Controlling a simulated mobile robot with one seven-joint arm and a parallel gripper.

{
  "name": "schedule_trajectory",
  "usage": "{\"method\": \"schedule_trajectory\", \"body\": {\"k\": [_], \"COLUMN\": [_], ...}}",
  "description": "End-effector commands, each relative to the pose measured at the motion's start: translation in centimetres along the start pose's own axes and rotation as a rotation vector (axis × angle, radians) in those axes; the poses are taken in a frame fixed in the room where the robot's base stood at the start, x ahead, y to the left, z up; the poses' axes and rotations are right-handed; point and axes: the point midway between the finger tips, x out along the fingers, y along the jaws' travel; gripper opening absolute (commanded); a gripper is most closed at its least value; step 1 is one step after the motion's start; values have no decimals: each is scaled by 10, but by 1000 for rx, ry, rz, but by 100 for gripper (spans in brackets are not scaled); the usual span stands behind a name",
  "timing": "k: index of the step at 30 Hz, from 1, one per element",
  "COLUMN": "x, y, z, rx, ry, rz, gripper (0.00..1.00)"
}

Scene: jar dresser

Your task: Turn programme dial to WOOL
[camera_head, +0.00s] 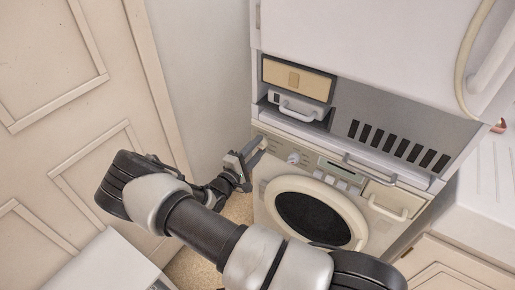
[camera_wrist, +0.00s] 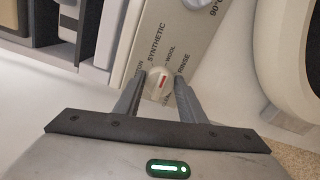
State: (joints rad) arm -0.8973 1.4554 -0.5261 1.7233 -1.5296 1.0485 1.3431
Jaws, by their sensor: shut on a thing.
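The programme dial (camera_wrist: 158,84) is a small pale knob with a red mark, seen in the wrist view between my fingertips. Printed around it are SYNTHETIC, WOOL, RINSE and a partly hidden word ending in ON. The red mark points roughly up toward the SYNTHETIC and WOOL side; I cannot tell exactly which word it meets. My gripper (camera_wrist: 159,87) is shut on the dial. In the head view, my gripper (camera_head: 256,152) is at the left end of the control panel of the washing machine (camera_head: 263,195), and hides the dial there.
Another knob (camera_head: 293,158) sits right of my gripper; it shows in the wrist view (camera_wrist: 195,3) near 90°. The round door (camera_head: 320,215) is below the panel. A cabinet with vents (camera_head: 400,143) stands above. A wall (camera_head: 205,80) is close on the left.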

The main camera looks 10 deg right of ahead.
Motion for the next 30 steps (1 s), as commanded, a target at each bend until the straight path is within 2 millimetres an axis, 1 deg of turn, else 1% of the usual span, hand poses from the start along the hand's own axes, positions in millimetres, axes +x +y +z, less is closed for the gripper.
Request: {"method": "schedule_trajectory", "body": {"k": [2, 3, 5, 6, 15, 19, 23, 30], "x": [0, 0, 0, 0, -1, -10, -32, -92], "y": [0, 0, 0, 0, 0, 0, 1, 1], "z": [0, 0, 0, 0, 0, -1, -1, -1], "rx": [0, 0, -1, -1, -1, -1, -2, -1], "ry": [1, 1, 1, 1, 1, 2, 3, 4], "rz": [0, 0, 0, 0, 0, -1, -1, 0], "gripper": [14, 38, 48, 55, 55, 55, 55, 55]}}
